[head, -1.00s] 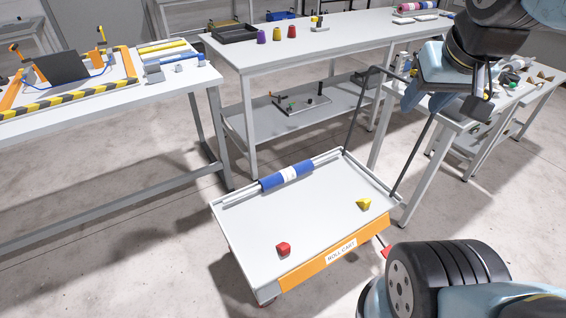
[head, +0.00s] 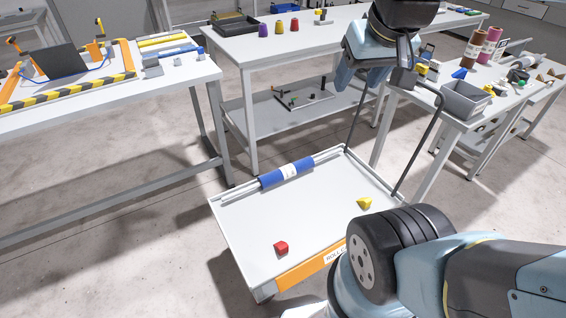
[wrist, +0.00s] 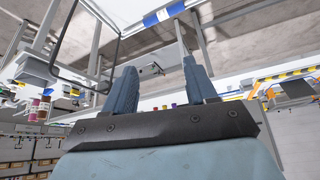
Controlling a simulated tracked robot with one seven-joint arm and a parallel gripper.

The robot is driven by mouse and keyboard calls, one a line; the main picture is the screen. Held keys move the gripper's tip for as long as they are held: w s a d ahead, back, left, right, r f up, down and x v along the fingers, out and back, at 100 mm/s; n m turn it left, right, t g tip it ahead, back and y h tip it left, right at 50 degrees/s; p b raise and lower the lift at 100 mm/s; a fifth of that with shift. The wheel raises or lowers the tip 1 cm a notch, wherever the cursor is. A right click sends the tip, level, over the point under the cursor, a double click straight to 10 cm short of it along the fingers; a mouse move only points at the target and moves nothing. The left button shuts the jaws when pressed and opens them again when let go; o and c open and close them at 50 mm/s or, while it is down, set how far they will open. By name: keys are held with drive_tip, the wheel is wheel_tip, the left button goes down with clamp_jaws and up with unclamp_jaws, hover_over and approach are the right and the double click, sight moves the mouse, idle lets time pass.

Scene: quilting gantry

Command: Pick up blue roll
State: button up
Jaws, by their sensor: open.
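The blue roll (head: 286,175) has a white label band around its middle. It lies on a pale rod along the back edge of the white roll cart (head: 300,220). In the wrist view the blue roll (wrist: 170,10) shows at the top, beyond the fingers and partly cut by the frame edge. My gripper (wrist: 162,85) is open and empty, its two blue-grey fingers spread apart. In the head view my gripper (head: 372,85) hangs above and behind the cart's right side, well apart from the roll.
A long table (head: 300,48) stands behind, and a side table with a grey bin (head: 466,99) stands right. The cart's middle is clear.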

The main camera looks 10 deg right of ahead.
drive_tip(key=o, duration=0.7)
drive_tip(key=w+n, duration=0.1)
drive_tip(key=w, duration=0.2)
drive_tip(key=w+n, duration=0.1)
drive_tip(key=w, duration=0.2)
drive_tip(key=w+n, duration=0.1)
drive_tip(key=w, duration=0.3)
drive_tip(key=shift+a+f+g, duration=0.25)
drive_tip(key=shift+a+g, duration=0.05)
drive_tip(key=shift+a, duration=0.05)
drive_tip(key=shift+o, duration=0.4)
drive_tip(key=w+f+n, duration=0.2)
drive_tip(key=w, duration=0.5)
drive_tip(key=shift+w, duration=0.15)
drive_tip(key=n+g, duration=0.3)
drive_tip(key=n, duration=1.3)
hover_over(288, 168)
drive_tip(key=s, duration=0.2)
wheel_tip(288, 168, down, 57)
drive_tip(key=shift+y, duration=0.3)
drive_tip(key=f, duration=0.2)
drive_tip(key=w+f, duration=0.1)
drive_tip(key=f, duration=0.5)
drive_tip(key=shift+w, duration=0.25)
drive_tip(key=shift+w+f, duration=0.25)
drive_tip(key=shift+f, duration=1.1)
drive_tip(key=shift+w+f, duration=0.25)
drive_tip(key=shift+f, duration=1.05)
